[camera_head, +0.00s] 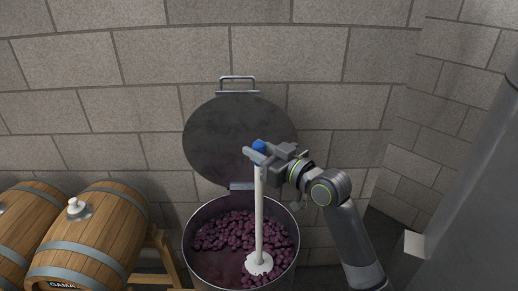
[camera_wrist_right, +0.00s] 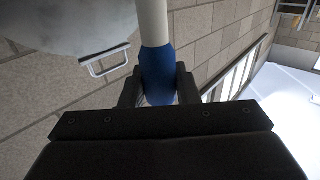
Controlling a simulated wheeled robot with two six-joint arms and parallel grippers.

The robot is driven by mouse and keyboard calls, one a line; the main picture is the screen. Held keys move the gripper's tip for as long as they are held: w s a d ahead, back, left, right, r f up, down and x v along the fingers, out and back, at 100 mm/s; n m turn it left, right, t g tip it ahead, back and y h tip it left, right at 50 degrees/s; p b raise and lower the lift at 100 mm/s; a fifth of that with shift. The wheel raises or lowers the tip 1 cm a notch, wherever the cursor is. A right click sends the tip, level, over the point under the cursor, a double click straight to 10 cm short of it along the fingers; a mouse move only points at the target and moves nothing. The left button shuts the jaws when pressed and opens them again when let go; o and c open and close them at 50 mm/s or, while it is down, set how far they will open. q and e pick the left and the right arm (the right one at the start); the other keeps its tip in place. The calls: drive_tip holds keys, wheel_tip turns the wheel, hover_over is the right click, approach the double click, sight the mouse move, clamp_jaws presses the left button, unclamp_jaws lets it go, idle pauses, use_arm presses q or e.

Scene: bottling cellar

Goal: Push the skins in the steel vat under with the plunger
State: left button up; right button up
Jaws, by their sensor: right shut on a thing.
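The steel vat (camera_head: 187,262) stands open in the head view, its round lid (camera_head: 225,140) tilted up against the wall behind it. Purple grape skins (camera_head: 225,232) cover much of the surface inside, with a darker bare patch at the left front. My right gripper (camera_head: 258,156) is shut on the blue grip of the plunger (camera_head: 259,205), and the jaws also show around it in the right wrist view (camera_wrist_right: 159,85). The plunger's white shaft stands nearly upright. Its white disc rests among the skins at the right front of the vat; its underside is hidden. My left gripper is not in view.
Wooden barrels (camera_head: 105,225) lie on a wooden stand left of the vat. A stone block wall (camera_head: 340,60) closes the back. A large grey surface (camera_head: 470,190) rises at the right. The lid has a handle (camera_head: 238,80) at its top edge.

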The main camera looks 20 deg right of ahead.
wheel_tip(320, 180, down, 7)
drive_tip(key=b, duration=0.5)
drive_tip(key=shift+b, duration=0.35)
idle(0.5)
wheel_tip(320, 180, up, 12)
drive_tip(key=p, duration=1)
drive_tip(key=shift+p, duration=0.35)
drive_tip(key=shift+f, duration=0.1)
